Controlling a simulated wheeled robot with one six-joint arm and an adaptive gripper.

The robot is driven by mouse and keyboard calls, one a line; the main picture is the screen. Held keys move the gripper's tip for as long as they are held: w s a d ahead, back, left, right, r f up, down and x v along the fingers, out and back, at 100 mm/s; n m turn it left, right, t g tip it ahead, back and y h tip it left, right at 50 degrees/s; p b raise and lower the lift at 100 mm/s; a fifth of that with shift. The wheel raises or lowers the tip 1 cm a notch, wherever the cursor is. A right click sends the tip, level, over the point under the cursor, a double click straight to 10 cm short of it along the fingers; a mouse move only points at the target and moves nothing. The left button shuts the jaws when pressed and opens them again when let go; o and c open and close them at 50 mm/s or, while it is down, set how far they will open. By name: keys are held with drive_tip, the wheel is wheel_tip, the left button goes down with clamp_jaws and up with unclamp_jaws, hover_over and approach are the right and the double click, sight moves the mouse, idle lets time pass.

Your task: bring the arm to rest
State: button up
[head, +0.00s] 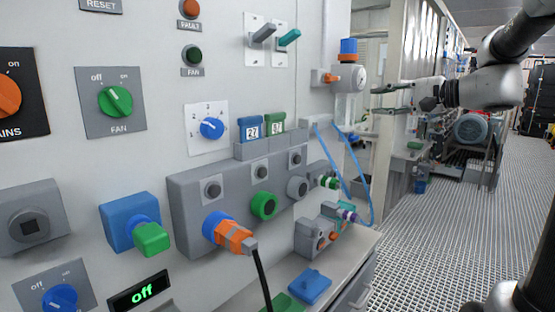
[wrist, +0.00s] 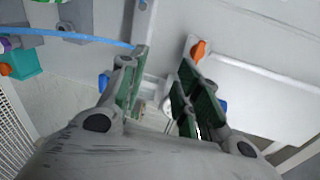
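My gripper (head: 392,98) is at the upper right in the head view, held in the air to the right of the grey control panel (head: 70,170). Its fingers point left, toward a white housing with a blue cap (head: 348,62). In the wrist view my gripper (wrist: 160,78) shows two green-padded fingers spread apart with a gap between them. Nothing is held between the fingers. My arm reaches in from the upper right.
An orange valve handle (wrist: 199,50) is close to the right finger. A blue hose (wrist: 95,38) passes by the left finger; it also hangs beside the panel (head: 345,165). A counter (head: 345,262) juts out below. The grated floor (head: 440,240) is open at right.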

drive_tip(key=s+d+f+n+g+h, duration=0.25)
drive_tip(key=s+f+g+h, duration=0.4)
drive_tip(key=s+f, duration=1)
drive_tip(key=s+d+f+n+h, duration=0.2)
drive_tip(key=s+n+h, duration=0.2)
drive_tip(key=s+n, duration=0.3)
drive_tip(key=s, duration=0.4)
drive_tip(key=shift+s+g+h, duration=0.2)
drive_tip(key=shift+g+h, duration=0.15)
drive_tip(key=shift+f, duration=0.1)
